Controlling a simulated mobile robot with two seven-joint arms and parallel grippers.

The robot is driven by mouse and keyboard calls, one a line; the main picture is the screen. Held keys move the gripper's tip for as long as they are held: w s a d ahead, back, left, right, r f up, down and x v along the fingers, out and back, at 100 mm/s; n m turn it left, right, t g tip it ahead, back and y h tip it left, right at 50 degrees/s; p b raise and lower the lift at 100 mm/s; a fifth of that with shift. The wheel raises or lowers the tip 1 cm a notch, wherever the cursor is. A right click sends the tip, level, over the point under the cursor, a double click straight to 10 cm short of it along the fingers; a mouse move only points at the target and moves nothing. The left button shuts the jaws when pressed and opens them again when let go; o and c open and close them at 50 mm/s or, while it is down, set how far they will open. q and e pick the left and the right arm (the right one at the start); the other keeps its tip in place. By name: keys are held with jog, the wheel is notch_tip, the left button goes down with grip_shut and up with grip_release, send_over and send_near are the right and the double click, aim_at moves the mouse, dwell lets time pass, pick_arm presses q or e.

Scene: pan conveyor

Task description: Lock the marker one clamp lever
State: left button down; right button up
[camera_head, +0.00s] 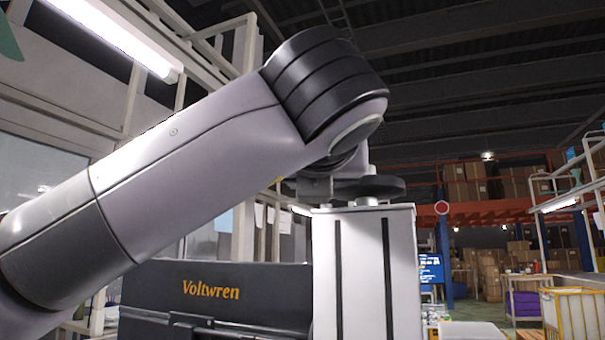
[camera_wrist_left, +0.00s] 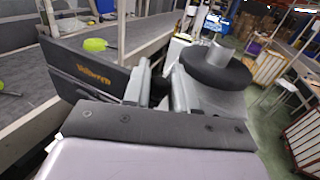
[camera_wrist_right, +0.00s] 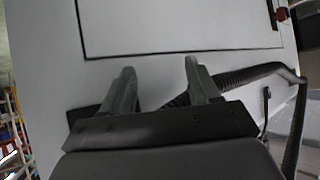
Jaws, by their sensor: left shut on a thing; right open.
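A white post (camera_head: 325,270) with dark slots stands in the middle of the head view. A black disc (camera_head: 375,187) with a metal stub sits on top; it also shows in the left wrist view (camera_wrist_left: 208,72). My left gripper (camera_head: 316,187) is at the disc's left side, at post-top height. In the left wrist view its fingers (camera_wrist_left: 160,85) are close together, shut on what looks like the clamp lever, mostly hidden between them. No marker label is readable. My right gripper (camera_wrist_right: 160,80) is open and empty, facing a white panel (camera_wrist_right: 180,25); it is outside the head view.
A black conveyor side marked Voltwren (camera_head: 210,290) runs left of the post. A green pan (camera_wrist_left: 95,45) lies on the belt in the left wrist view. A dark ribbed hose (camera_wrist_right: 235,77) passes behind my right fingers. A yellow-framed cart (camera_head: 580,310) stands at the far right.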

pick_arm(q)
jog(key=shift+r, duration=0.25)
jog(key=c, duration=1.1)
grip_release()
jog(key=shift+o, duration=0.2)
jog(key=shift+f, duration=0.1)
jog(key=s+b, duration=0.2)
jog(key=s, duration=0.5)
jog(key=shift+s+d, duration=0.1)
jog(key=shift+d, duration=0.05)
